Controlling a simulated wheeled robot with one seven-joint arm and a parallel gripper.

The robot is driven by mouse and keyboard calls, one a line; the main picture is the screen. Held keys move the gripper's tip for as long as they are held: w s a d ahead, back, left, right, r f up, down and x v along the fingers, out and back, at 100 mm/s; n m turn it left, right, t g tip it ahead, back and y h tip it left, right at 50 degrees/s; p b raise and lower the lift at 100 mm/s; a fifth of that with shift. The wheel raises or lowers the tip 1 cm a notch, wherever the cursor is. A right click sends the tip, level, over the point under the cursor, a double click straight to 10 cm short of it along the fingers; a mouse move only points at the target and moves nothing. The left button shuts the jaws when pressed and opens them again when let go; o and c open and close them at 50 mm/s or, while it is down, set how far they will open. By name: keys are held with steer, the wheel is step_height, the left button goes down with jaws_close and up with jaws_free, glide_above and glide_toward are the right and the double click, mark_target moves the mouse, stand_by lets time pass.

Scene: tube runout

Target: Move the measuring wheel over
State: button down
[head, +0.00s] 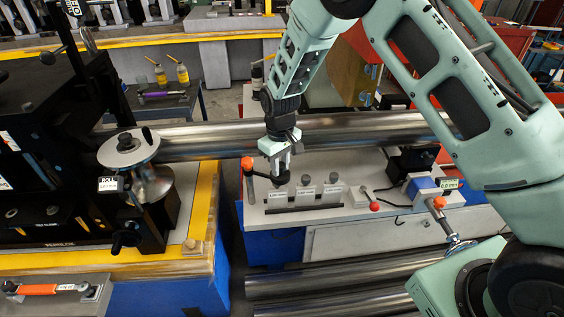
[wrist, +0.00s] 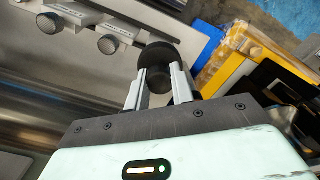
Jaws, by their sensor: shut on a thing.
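My gripper (head: 283,167) points down over the left end of the pale bench top (head: 355,165). It is shut on a black round piece (wrist: 155,62), which shows between and just beyond the two grey fingers in the wrist view. In the head view this piece is mostly covered by the gripper. It sits low, by the end of a dark arm (head: 264,177) that runs from a post with an orange cap (head: 248,163). I cannot tell for sure that it is the measuring wheel, or whether it is joined to that arm.
A long steel tube (head: 350,127) runs behind. A black machine (head: 50,150) with a roller (head: 153,182) stands left across a gap. A red-knobbed lever (head: 374,206) and a green display (head: 449,183) are right.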

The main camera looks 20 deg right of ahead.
steer(key=shift+s+a+m+b, duration=0.35)
steer(key=shift+s+a+m, duration=0.7)
steer(key=shift+m, duration=0.55)
steer(key=shift+w, duration=0.1)
steer(key=c, duration=1.2)
jaws_free()
step_height(320, 180, up, 18)
steer(key=b, duration=0.4)
steer(key=shift+f, duration=0.25)
steer(key=s+a+n+y, duration=0.1)
steer(key=s+a+n, duration=0.3)
steer(key=s, duration=1.2)
steer(key=s+d+f+n, duration=0.2)
steer(key=s, duration=1.4)
steer(key=shift+s+f, duration=0.15)
steer(key=shift+f, duration=0.25)
